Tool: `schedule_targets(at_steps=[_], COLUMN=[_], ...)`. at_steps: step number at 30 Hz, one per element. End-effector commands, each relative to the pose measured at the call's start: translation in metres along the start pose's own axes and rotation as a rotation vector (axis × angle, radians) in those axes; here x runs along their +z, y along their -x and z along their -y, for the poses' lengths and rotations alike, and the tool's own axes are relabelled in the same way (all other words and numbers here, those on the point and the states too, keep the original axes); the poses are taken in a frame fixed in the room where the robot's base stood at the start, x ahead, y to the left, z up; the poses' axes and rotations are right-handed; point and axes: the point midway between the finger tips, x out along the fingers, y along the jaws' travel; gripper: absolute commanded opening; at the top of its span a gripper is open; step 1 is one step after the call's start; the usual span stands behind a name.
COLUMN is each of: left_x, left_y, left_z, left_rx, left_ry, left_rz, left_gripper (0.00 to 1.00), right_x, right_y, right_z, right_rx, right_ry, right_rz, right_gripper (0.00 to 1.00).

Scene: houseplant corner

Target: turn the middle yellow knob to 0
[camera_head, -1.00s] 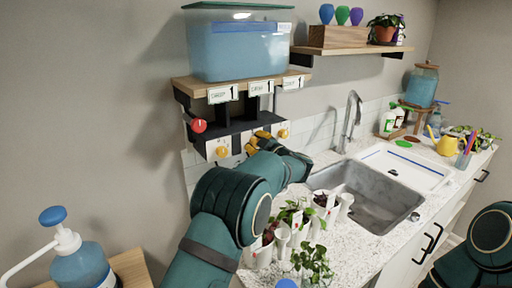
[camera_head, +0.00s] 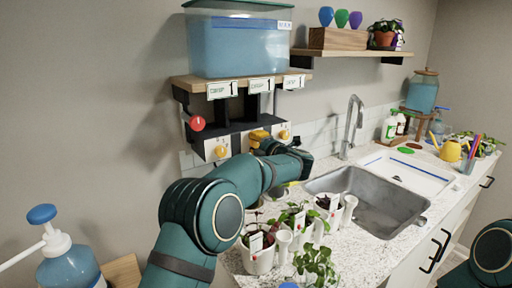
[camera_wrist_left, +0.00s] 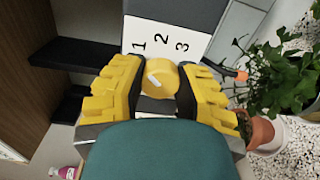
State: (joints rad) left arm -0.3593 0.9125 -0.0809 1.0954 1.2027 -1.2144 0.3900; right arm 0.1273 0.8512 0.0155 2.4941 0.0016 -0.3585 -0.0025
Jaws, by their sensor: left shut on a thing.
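My left gripper (camera_head: 258,137) is at the middle of the knob panel, and the middle knob is hidden behind it in the head view. In the left wrist view, the yellow fingers of my left gripper (camera_wrist_left: 160,90) are shut on the middle yellow knob (camera_wrist_left: 165,72), one on each side. The knob's white pointer line slants to the upper left, toward the side of the 1. The white dial plate (camera_wrist_left: 170,28) shows 1, 2 and 3; no 0 is visible. My right gripper is out of view.
Yellow knobs sit left (camera_head: 221,151) and right (camera_head: 283,135) of the middle one. A red knob (camera_head: 197,123) is beside the panel. A blue water tank (camera_head: 238,48) stands on the shelf above. Potted seedlings (camera_head: 258,258) crowd the counter below my arm, near the sink (camera_head: 372,205).

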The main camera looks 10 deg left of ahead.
Motion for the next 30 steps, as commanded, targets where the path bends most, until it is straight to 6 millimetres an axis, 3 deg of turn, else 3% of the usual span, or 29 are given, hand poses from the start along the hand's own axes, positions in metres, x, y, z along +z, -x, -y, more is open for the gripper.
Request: schedule_targets(at_steps=[18,30], left_x=[-0.0007,-0.0009], left_y=[-0.0007,-0.0007], left_z=[-0.0021,-0.0024], left_rx=[-0.002,-0.002], left_ry=[0.543,0.714], left_rz=[0.017,0.023], left_gripper=[0.0,0.0], right_x=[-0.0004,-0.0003], right_y=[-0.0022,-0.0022], right_z=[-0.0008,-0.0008], right_rx=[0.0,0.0], right_ry=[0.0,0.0], right_rz=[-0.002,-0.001], right_gripper=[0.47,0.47])
